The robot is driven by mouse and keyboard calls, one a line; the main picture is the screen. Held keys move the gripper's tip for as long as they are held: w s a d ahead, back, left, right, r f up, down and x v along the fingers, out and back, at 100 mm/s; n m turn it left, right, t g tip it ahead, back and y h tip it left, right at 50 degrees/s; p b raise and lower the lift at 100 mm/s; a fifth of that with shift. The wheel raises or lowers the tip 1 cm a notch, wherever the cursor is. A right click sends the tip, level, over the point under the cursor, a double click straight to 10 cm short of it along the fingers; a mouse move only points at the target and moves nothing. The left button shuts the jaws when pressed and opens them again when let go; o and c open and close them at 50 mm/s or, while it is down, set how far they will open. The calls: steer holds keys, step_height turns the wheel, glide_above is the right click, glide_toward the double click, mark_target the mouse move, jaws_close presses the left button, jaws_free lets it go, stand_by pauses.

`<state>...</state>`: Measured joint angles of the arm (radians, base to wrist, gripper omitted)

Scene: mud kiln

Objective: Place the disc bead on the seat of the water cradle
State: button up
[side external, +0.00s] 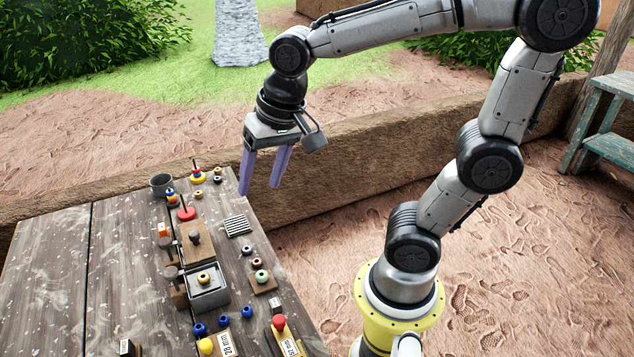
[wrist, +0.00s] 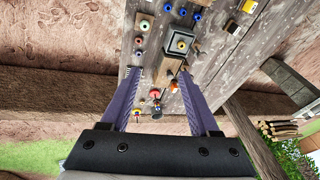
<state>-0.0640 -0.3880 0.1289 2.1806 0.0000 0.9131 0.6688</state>
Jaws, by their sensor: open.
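My gripper (side external: 259,189) is open and empty, raised above the far right part of the table; its two purple fingers also show in the wrist view (wrist: 158,75). A grey square box (side external: 208,296) stands near the table's middle with a yellow bead (side external: 204,278) on its top; I take it as the water cradle, though I cannot be sure. The box shows in the wrist view (wrist: 177,56) beyond the fingertips. I cannot tell which of the small beads is the disc bead. A green bead (side external: 262,276) sits on a small wooden board right of the box.
A brown block with a dark knob (side external: 195,237) stands behind the box. A slatted grey grille (side external: 237,226), a red disc with a pin (side external: 186,213) and a grey cup (side external: 161,184) are farther back. Blue beads (side external: 200,329) lie in front. The table's left side is clear.

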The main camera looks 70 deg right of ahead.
steer(key=s+d+n+t, duration=0.1)
steer(key=s+n+t, duration=0.1)
steer(key=s+n, duration=0.5)
steer(key=shift+s+d+f, duration=0.15)
steer(key=shift+s+d, duration=0.2)
steer(key=shift+s, duration=0.9)
